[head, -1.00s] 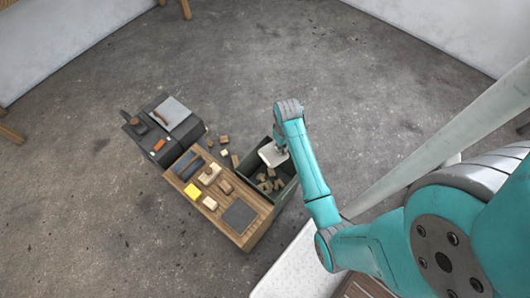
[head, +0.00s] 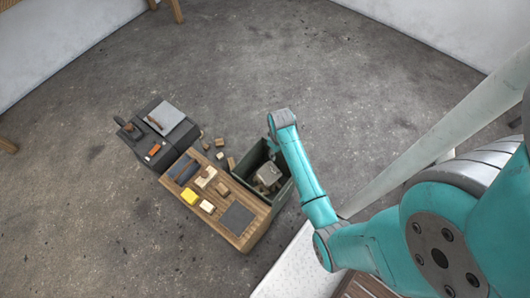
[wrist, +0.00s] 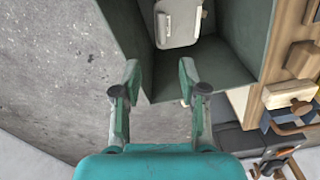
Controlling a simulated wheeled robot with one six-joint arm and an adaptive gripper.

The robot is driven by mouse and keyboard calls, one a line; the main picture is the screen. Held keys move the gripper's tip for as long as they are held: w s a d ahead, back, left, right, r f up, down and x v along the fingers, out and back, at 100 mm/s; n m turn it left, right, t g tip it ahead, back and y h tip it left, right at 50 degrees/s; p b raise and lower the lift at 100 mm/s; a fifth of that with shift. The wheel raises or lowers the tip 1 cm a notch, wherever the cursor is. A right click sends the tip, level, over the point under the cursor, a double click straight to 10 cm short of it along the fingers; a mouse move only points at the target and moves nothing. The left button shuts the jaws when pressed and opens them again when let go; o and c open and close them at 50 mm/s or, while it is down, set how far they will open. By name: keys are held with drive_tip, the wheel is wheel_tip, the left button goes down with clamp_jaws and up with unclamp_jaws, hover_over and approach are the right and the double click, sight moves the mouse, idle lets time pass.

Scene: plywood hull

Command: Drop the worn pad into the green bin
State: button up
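The worn pad (head: 267,174) is a pale, rounded slab lying inside the dark green bin (head: 285,192), seemingly on wood scraps. In the wrist view the pad (wrist: 179,24) shows at the top, within the walls of the bin (wrist: 249,38), its far end cut off by the frame. My gripper (wrist: 159,80) is open and empty. Its fingers are spread near the bin's edge, apart from the pad. In the head view my arm's end hangs over the bin's far side and hides the fingers.
A wooden workbench (head: 252,238) stands against the bin's left side, with a yellow block (head: 189,196), wood blocks and a dark plate (head: 238,218) on it. A dark cabinet (head: 152,160) with tools is beyond. Several wood offcuts lie on the floor. The floor (head: 350,90) behind is open.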

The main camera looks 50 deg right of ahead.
wheel_tip(320, 180, up, 12)
idle(0.7)
idle(0.4)
